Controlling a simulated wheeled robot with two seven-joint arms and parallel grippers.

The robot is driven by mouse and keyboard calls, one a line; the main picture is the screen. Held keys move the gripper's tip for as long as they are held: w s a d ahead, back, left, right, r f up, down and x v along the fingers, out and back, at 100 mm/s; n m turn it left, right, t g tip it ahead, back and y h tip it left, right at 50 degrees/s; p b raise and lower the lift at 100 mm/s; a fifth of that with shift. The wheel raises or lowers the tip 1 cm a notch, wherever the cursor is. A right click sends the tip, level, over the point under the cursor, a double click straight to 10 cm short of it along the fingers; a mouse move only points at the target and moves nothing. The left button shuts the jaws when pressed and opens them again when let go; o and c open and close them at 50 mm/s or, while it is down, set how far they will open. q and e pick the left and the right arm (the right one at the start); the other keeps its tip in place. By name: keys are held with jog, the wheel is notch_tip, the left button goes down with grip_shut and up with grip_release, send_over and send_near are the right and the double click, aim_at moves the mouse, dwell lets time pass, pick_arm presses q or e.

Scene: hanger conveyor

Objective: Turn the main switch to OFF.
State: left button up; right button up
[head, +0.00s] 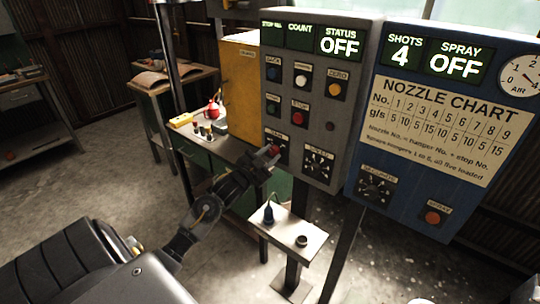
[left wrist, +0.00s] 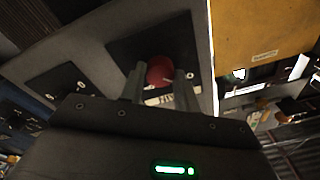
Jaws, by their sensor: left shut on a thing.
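The grey control panel (head: 312,60) stands upright in the middle of the head view. The main switch, a red rotary knob (head: 275,150), sits low on its left side, partly behind my left gripper (head: 264,157). The left wrist view shows the red knob (left wrist: 160,70) on a dark plate, between my two fingers, which are shut on it. The knob's label is partly hidden and its pointing direction is hard to read. The panel's status display (head: 340,41) reads OFF. My right gripper is not in view.
A blue cabinet (head: 405,215) with a nozzle chart (head: 433,125) stands close at right; its spray display (head: 457,63) reads OFF. A yellow box (head: 240,90) is at left.

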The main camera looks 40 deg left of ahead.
pick_arm(q)
jog(key=o, duration=1)
jog(key=shift+c, duration=0.2)
jog(key=shift+s+f, duration=0.1)
jog(key=shift+s, duration=0.2)
jog(key=s+b, duration=0.3)
jog(key=s, duration=0.7)
jog(key=shift+s+f, duration=0.15)
jog(key=shift+f, duration=0.25)
jog(key=shift+d, duration=0.1)
